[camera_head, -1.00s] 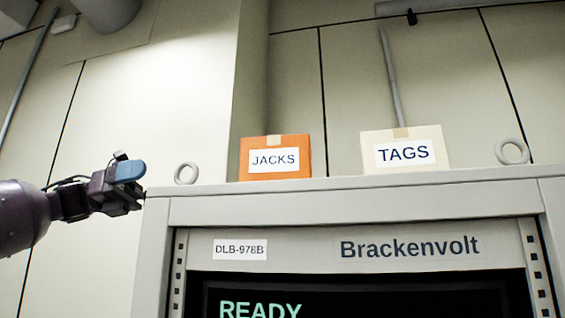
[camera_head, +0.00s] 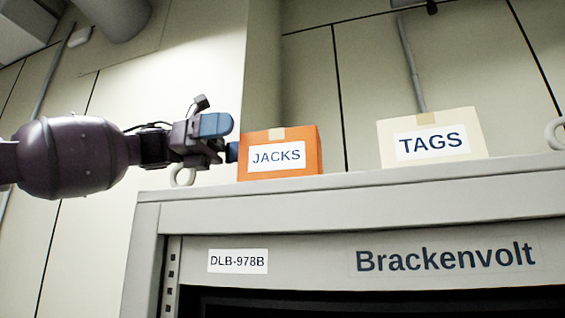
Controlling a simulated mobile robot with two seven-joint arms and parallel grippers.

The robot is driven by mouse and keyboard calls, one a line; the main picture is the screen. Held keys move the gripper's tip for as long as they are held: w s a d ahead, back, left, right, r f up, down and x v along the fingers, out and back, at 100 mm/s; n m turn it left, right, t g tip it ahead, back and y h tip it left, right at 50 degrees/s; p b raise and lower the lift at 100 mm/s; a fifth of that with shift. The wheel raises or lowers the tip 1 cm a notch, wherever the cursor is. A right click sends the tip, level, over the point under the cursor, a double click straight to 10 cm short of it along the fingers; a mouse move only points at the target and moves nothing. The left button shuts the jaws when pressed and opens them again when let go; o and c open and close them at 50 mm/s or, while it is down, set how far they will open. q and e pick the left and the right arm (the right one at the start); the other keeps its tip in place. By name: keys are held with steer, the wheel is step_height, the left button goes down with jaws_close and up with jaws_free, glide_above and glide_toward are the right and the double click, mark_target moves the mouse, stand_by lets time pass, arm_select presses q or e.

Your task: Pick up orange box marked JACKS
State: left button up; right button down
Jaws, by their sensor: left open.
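The orange box (camera_head: 311,150) carries a white label reading JACKS and a strip of tan tape at its top. It sits upright on top of the grey cabinet (camera_head: 350,192), near the left end. My left gripper (camera_head: 228,140) is open at the left side of the box, at about box height. A blue fingertip shows close to the box's left edge; I cannot tell whether it touches or how the far finger lies. My right gripper is not in view.
A cream box (camera_head: 469,117) marked TAGS stands to the right on the cabinet top, with a clear gap between the boxes. A grey lifting ring (camera_head: 184,178) stands just below my left gripper, and another ring (camera_head: 555,133) is at the right edge. A wall rises behind.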

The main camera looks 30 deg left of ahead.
mark_target(262, 141)
arm_select(q)
steer(key=d, duration=0.1)
steer(key=w+d, duration=0.1)
steer(key=d+f, duration=0.1)
steer(key=shift+w+d+f+p, duration=0.1)
steer(key=shift+w+d+p, duration=0.2)
steer(key=shift+d, duration=0.1)
steer(key=shift+w+d, duration=0.15)
steer(key=shift+d, duration=0.35)
steer(key=shift+a, duration=0.1)
steer(key=shift+c, duration=0.5)
steer(key=c, duration=0.9)
steer(key=shift+c, duration=0.7)
